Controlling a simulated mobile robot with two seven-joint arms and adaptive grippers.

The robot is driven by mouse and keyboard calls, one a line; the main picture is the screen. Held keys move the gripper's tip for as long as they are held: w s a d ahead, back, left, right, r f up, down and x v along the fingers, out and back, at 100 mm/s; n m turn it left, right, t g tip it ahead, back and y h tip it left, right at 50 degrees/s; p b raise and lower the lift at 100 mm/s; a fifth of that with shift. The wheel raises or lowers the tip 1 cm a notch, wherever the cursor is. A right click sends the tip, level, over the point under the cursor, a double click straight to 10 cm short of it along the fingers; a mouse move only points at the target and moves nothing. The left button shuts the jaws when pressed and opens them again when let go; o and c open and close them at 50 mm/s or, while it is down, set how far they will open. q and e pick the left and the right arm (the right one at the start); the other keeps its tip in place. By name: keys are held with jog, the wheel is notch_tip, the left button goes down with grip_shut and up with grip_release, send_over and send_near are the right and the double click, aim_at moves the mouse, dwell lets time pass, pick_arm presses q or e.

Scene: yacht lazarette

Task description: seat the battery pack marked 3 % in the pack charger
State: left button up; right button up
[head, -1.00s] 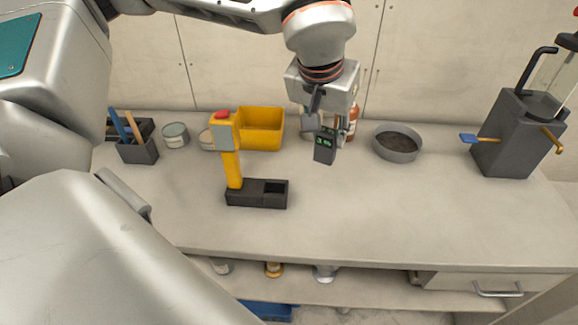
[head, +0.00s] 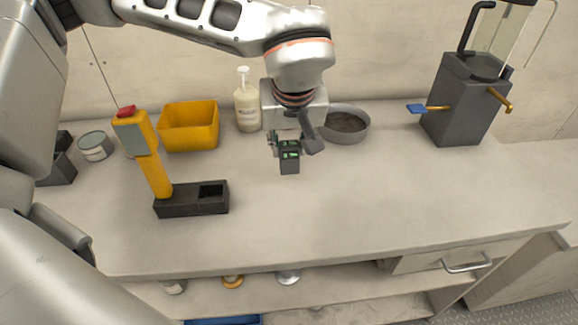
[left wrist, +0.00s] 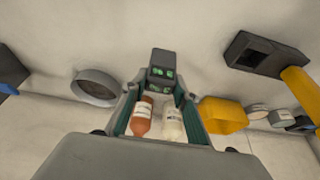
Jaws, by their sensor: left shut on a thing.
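The battery pack (head: 289,164) is a small dark block with green lit marks on its face; I cannot read the figure. My left gripper (head: 288,144) is shut on it and holds it above the counter, to the right of the charger. The pack (left wrist: 162,68) also shows between the fingertips in the left wrist view. My right gripper is out of view.
A yellow bin (head: 188,126), a pump bottle (head: 247,108), a grey round pan (head: 345,124) and a tin (head: 95,146) stand along the back. A dark grey machine with levers (head: 463,105) stands at right. The counter front (head: 330,220) is clear.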

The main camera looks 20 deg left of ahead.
aim_at(290, 166)
pick_arm(q)
notch_tip(290, 166, down, 2)
jog(key=shift+f, duration=0.1)
notch_tip(290, 166, down, 3)
jog(key=shift+f+b, duration=0.15)
jog(key=shift+b, duration=0.15)
jog(key=shift+f, duration=0.3)
jog(key=shift+r, duration=0.1)
jog(key=o, duration=1.2)
jog(key=shift+f, duration=0.2)
jog(key=shift+c, duration=0.2)
jog(key=shift+r, duration=0.15)
